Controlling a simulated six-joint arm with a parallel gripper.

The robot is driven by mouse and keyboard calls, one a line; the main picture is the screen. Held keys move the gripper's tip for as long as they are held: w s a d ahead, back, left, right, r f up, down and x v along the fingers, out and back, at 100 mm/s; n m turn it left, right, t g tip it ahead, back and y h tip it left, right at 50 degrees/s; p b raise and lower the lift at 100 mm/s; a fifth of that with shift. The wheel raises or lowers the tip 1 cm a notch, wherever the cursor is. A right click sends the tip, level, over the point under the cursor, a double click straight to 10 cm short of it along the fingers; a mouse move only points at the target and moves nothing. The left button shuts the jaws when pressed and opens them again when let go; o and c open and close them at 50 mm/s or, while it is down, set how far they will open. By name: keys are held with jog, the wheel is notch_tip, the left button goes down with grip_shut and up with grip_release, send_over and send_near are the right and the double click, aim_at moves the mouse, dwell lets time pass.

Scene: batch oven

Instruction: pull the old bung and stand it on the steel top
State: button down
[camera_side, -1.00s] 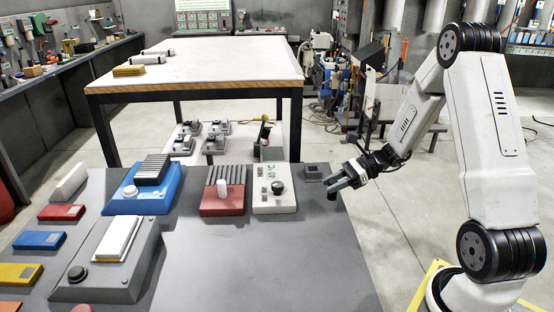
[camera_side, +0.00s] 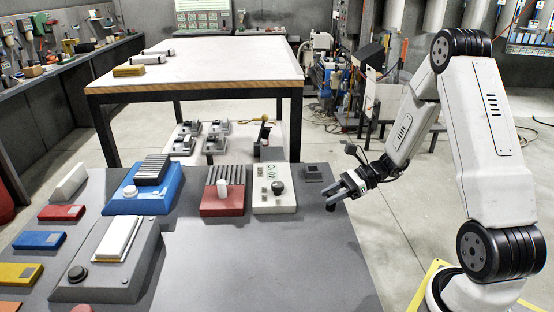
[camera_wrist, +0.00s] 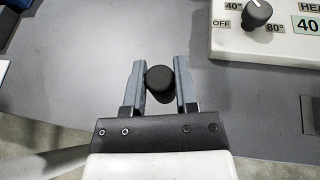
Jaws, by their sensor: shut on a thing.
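My gripper (camera_wrist: 158,85) is shut on a black round bung (camera_wrist: 160,85), which sits between its two grey fingers in the wrist view. In the side view my gripper (camera_side: 341,196) is low at the right edge of the grey steel top (camera_side: 260,260). The dark lower end of the bung (camera_side: 331,207) shows just under the fingers. I cannot tell whether its bottom touches the steel top. A small dark square block (camera_side: 315,173) lies on the top just behind the gripper.
A white control box (camera_side: 274,203) with a black knob stands left of the gripper. Left of it are a red ribbed block (camera_side: 223,203) and a blue unit (camera_side: 143,198). The front middle of the steel top is clear.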

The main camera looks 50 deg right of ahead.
aim_at(330, 209)
jog(key=shift+f, duration=2.5)
jog(key=shift+f, duration=0.6)
jog(key=shift+c, duration=1.6)
grip_release()
jog(key=v, duration=0.7)
jog(key=shift+s+d+r, duration=0.15)
jog(key=shift+s+d, duration=0.05)
jog(key=shift+d, duration=0.1)
